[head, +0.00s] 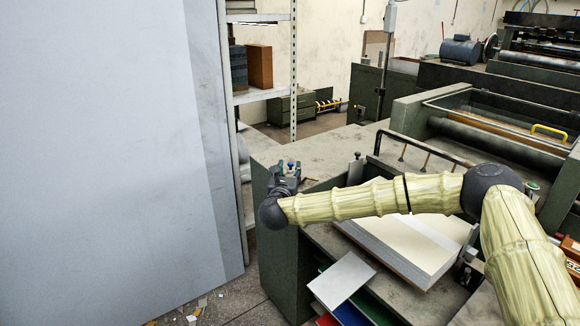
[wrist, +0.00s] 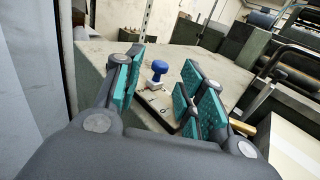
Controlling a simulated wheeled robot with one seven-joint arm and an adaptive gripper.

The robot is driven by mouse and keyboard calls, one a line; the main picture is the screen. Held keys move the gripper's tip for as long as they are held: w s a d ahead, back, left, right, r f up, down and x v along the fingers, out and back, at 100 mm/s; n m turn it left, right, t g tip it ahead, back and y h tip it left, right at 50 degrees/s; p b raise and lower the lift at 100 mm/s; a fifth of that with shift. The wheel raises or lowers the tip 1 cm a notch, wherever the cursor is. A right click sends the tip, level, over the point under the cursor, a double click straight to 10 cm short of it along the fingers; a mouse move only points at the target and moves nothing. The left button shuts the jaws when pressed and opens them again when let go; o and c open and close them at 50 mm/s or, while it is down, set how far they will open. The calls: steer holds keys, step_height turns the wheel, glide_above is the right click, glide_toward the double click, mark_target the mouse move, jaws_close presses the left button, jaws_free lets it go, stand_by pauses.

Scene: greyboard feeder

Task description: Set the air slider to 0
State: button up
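The air slider's blue knob (wrist: 159,68) stands upright on a small white block (wrist: 153,84) in the wrist view. Beneath it is a flat plate (wrist: 158,106) with a dark mark that looks like a 0 at its near end; the block sits beyond that mark. My gripper (wrist: 161,72) is open, its teal-padded fingers to the left and right of the knob in the picture, with gaps on both sides. In the head view my gripper (head: 287,174) is above the left end of the machine's top, where it hides most of the slider.
A grey panel (head: 110,150) fills the left side, with a metal shelf rack (head: 293,60) behind it. A stack of boards (head: 430,235) lies under my arm. A bent rail (head: 425,145) crosses behind the arm. The green-grey machine top (head: 325,150) is mostly clear.

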mark_target(291, 168)
steer(key=shift+w+d, duration=0.2)
steer(key=shift+w, duration=1.2)
jaws_close()
